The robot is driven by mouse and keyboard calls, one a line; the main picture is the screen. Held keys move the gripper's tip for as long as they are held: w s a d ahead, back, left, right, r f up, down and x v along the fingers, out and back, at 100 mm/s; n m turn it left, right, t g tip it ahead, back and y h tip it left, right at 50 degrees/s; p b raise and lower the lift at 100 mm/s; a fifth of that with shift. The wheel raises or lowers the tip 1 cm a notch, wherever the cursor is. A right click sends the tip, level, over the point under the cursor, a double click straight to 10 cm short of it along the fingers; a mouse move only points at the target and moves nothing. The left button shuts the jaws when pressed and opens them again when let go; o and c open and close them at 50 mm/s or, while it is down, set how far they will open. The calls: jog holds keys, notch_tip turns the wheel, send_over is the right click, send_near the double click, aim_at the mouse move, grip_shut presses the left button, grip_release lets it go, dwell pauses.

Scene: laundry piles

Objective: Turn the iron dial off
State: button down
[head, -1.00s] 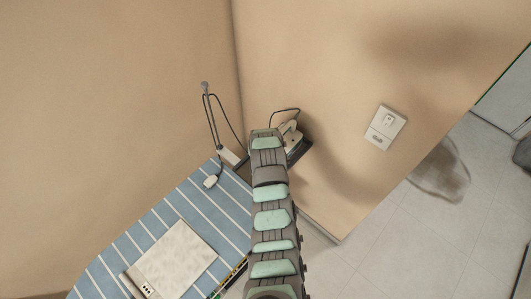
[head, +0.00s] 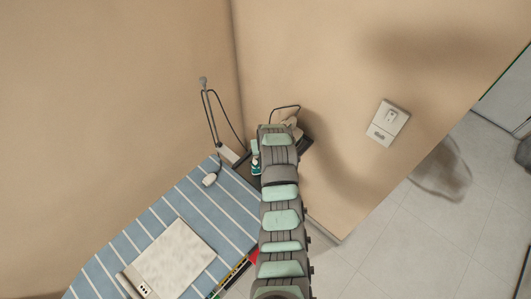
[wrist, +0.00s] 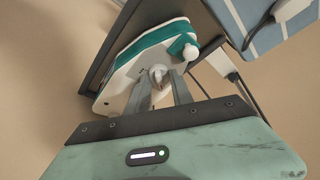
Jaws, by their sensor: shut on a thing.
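The iron (wrist: 150,50), white with a teal band, rests on a dark stand in the wrist view. Its small pale dial (wrist: 158,76) faces the camera. My gripper (wrist: 159,80) has its two grey fingers on either side of the dial and is shut on it. The fingertips partly cover the dial, so its setting cannot be read. In the head view my arm hides the gripper and most of the iron; a bit of the iron (head: 255,166) shows left of the arm.
A cord and thin pole stand near the wall corner. A wall outlet (head: 388,124) is on the right. The dark stand (head: 305,148) is close to the walls.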

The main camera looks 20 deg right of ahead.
jog(key=n+b, duration=0.1)
jog(key=n+y+b, duration=0.1)
jog(key=b, duration=0.1)
jog(key=n+b, duration=0.1)
jog(key=shift+d+f+n+b, duration=0.25)
jog(key=shift+f+n+b, duration=0.05)
jog(key=n+y+b, duration=0.1)
jog(key=n+b, duration=0.1)
jog(key=b, duration=0.2)
jog(key=shift+n, duration=0.4)
jog(key=shift+r+n+y+b, duration=0.15)
jog(key=shift+n+y+b, duration=0.25)
jog(key=shift+n+b, duration=0.25)
jog(key=shift+g, duration=0.4)
jog(key=c, duration=1.1)
grip_release()
jog(key=shift+r, duration=0.1)
jog(key=shift+c, duration=0.2)
jog(key=shift+r, duration=0.1)
